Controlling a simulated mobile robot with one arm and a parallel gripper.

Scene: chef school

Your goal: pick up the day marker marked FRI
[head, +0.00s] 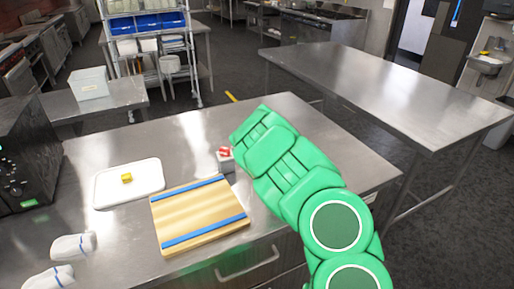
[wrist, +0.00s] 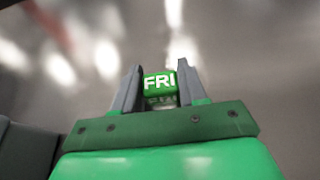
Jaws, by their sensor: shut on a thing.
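The day marker marked FRI (wrist: 159,81) is a small green block with white letters, seen in the wrist view. My gripper (wrist: 160,86) is shut on it, with one grey finger at each side. The letters face the wrist camera. In the head view my green arm reaches over the steel table, and its upper part hides the fingers and the FRI marker. Whether the marker touches the table cannot be told.
A small red and white block (head: 225,153) stands on the steel table (head: 190,140) just left of my arm. A wooden board with blue strips (head: 200,215) lies in front of it. A white tray (head: 105,190) holds a yellow block (head: 126,178). The back of the table is clear.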

